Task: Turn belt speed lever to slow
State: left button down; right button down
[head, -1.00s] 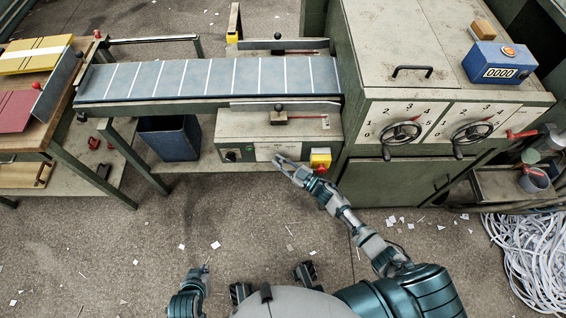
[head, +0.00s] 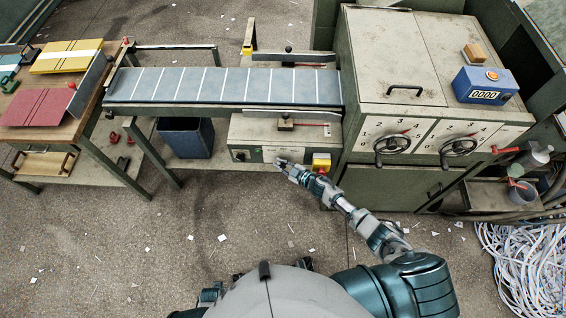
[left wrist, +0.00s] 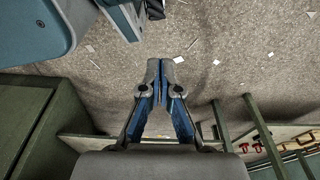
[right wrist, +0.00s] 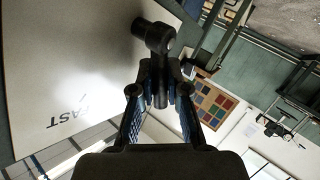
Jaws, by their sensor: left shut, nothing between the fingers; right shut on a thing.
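The belt speed lever (right wrist: 158,40) shows in the right wrist view as a dark arm with a round end, in front of a pale plate (right wrist: 60,60) printed FAST. My right gripper (right wrist: 160,95) is shut on the lever. In the head view my right gripper (head: 283,163) is at the white plate (head: 290,151) on the front of the box under the belt; it hides the lever there, so its setting cannot be read. My left gripper (left wrist: 164,75) is shut and empty above the floor in the left wrist view; little of that arm shows in the head view.
A yellow switch box (head: 321,160) with red sits right of the plate, close to my right arm. A dark knob (head: 240,156) is left of it. The belt (head: 225,86) runs above. Two handwheels (head: 392,147) are on the machine at right. A blue bin (head: 185,138) stands below.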

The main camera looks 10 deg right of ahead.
jog(key=p, duration=0.2)
jog(key=n+g+h+p, duration=0.1)
jog(key=p, duration=0.1)
jog(key=shift+a+f+h, duration=0.2)
jog(key=shift+a+h, duration=0.1)
jog(key=shift+a, duration=0.1)
pick_arm(q)
jog(key=s+a+f, duration=0.1)
jog(key=s+f, duration=0.1)
jog(key=s, duration=0.4)
jog(key=s+a+f, duration=0.1)
jog(key=s+f, duration=0.2)
jog(key=s, duration=0.3)
jog(key=shift+s+a+f+g, duration=0.2)
jog(key=shift+f+g, duration=0.05)
jog(key=shift+g, duration=0.05)
pick_arm(e)
jog(key=shift+f, duration=0.1)
jog(key=shift+g, duration=0.3)
jog(key=c, duration=1.4)
grip_release()
jog(key=shift+a, duration=0.1)
jog(key=shift+s+d+r, duration=0.25)
jog(key=shift+d, duration=0.1)
jog(key=v, duration=1.1)
jog(key=shift+a, duration=0.15)
